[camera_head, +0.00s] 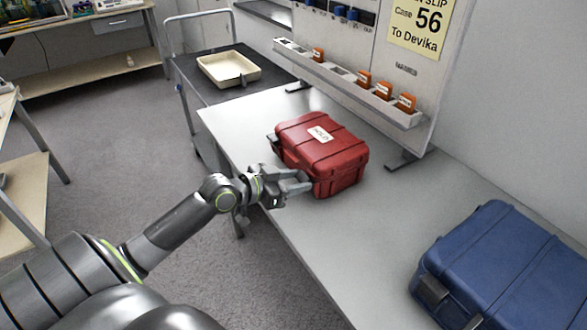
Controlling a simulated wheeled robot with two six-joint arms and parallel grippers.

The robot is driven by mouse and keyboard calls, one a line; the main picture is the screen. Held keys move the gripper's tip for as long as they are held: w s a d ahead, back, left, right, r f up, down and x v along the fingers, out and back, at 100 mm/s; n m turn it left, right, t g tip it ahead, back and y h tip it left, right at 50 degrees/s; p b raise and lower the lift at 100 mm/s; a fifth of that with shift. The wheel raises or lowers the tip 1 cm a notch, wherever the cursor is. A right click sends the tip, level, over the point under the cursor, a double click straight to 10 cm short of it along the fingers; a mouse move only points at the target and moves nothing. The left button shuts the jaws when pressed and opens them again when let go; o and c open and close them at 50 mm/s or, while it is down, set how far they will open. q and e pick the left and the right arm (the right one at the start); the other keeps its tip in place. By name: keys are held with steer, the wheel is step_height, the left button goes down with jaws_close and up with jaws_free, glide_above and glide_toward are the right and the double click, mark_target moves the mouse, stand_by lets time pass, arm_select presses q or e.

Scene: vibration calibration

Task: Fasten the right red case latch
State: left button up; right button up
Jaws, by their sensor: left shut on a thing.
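The red case (325,148) stands with its lid down on the grey table, a white label (320,134) on top. One dark latch (276,146) shows at the left end of its front side. My left gripper (306,182) is at the right end of that front side, its fingers against the case. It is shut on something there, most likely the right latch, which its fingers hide. I cannot tell how that latch sits. My right gripper is not in view.
A blue case (500,270) lies at the table's right. Behind the red case stands a board with a shelf (345,82) of small orange items and a yellow "Case 56 To Devika" slip (420,27). A cart with a cream tray (228,68) adjoins the table (285,222).

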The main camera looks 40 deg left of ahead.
mark_target(302, 177)
arm_select(q)
steer(key=g+p, duration=0.2)
steer(key=p, duration=0.2)
steer(key=w+r+g+y+p, duration=0.1)
steer(key=g+p, duration=0.1)
steer(key=p, duration=0.1)
steer(key=r+g+y+p, duration=0.1)
steer(key=p, duration=0.3)
steer(key=shift+w+d+r+g+p, duration=0.25)
steer(key=shift+w+d+g+p, duration=0.1)
steer(key=shift+d+g, duration=0.05)
steer(key=shift+w+f+g+y+p, duration=0.15)
steer(key=shift+g+y+p, duration=0.25)
steer(key=shift+g+p, duration=0.45)
steer(key=shift+t, duration=0.25)
steer(key=o, duration=1)
steer(key=shift+v, duration=8.6)
